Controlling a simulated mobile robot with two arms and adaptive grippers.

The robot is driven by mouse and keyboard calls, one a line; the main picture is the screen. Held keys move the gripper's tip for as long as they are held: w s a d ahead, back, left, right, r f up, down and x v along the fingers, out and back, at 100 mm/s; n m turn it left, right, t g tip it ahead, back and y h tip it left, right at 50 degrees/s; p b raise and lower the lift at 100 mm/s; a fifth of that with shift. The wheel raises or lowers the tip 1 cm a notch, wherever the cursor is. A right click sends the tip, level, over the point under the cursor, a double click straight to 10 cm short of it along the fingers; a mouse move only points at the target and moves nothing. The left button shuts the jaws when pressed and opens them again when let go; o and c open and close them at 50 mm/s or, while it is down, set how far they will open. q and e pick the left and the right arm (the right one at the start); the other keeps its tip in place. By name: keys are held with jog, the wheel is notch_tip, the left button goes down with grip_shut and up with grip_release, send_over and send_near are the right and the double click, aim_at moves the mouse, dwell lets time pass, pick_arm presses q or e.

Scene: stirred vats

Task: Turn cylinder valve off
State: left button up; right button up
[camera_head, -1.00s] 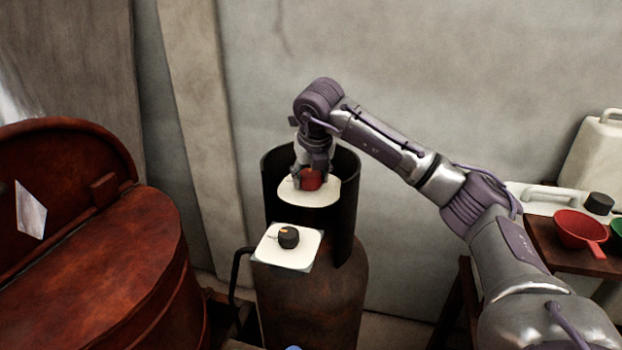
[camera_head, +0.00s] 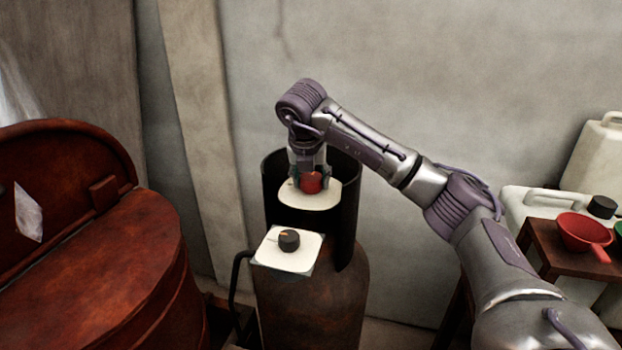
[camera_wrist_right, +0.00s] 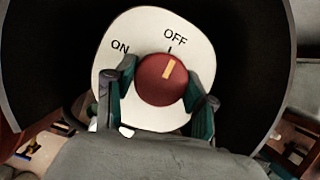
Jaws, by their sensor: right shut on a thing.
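The gas cylinder (camera_head: 310,300) stands upright, rusty brown, with a dark open collar around its top. Inside the collar is a red valve knob (camera_head: 311,182) on a white plate (camera_head: 322,200). My right gripper (camera_wrist_right: 160,88) is shut on the red knob from above, one finger on each side. In the right wrist view the knob (camera_wrist_right: 161,80) has an orange mark pointing near the OFF tick on the white dial plate (camera_wrist_right: 130,45); ON is printed to the left. My left gripper is not in view.
A black knob (camera_head: 289,240) on a second white plate sits on the cylinder's front. A red-brown lidded vat (camera_head: 100,280) is at left. At right are a red funnel (camera_head: 583,232) on a wooden stand and white canisters (camera_head: 598,150). A wall stands close behind.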

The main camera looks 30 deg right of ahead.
jog(key=o, duration=1.2)
jog(key=shift+c, duration=0.2)
jog(key=v, duration=1.2)
jog(key=shift+w, duration=0.1)
